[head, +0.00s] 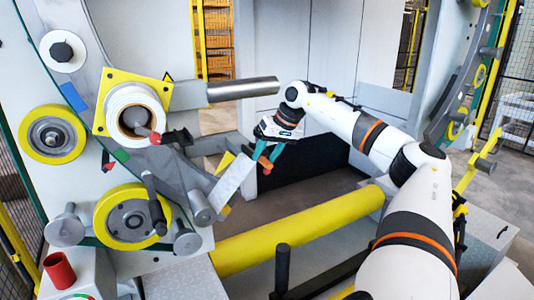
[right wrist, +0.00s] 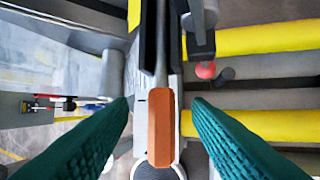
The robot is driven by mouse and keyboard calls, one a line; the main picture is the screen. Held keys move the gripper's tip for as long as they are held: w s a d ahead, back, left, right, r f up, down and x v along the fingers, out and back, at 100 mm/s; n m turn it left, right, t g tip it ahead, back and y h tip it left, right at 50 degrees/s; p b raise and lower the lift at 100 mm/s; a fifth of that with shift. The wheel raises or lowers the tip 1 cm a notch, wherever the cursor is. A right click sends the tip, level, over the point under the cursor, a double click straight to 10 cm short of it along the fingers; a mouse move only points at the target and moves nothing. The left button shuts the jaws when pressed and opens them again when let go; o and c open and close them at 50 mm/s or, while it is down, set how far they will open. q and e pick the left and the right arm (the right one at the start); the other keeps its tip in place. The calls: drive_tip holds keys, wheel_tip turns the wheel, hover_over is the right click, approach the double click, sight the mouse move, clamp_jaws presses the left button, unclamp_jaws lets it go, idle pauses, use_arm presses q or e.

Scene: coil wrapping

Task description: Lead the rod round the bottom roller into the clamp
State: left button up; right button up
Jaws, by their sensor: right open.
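My right gripper (head: 268,160) has teal fingers and hangs by the lower end of the ring machine, just above a white slanted strip (head: 232,180). An orange block-like piece (head: 264,163), which may be the rod's end, sits at the fingertips. In the right wrist view the orange piece (right wrist: 161,127) lies between the spread fingers, with visible gaps on both sides. The right gripper is open. A short grey roller (head: 201,208) is at the strip's lower end; I cannot tell if it is the bottom roller. I cannot identify the clamp. My left gripper is not in view.
A long yellow cylinder (head: 300,231) crosses below the gripper. Yellow-rimmed wheels (head: 105,220) and a white roll on a yellow plate (head: 108,95) are at left. A metal cylinder (head: 243,89) juts out above the gripper. A red cup-like part (head: 59,270) stands lower left.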

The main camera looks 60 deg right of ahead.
drive_tip(key=p+v, duration=0.1)
drive_tip(key=v, duration=1.1)
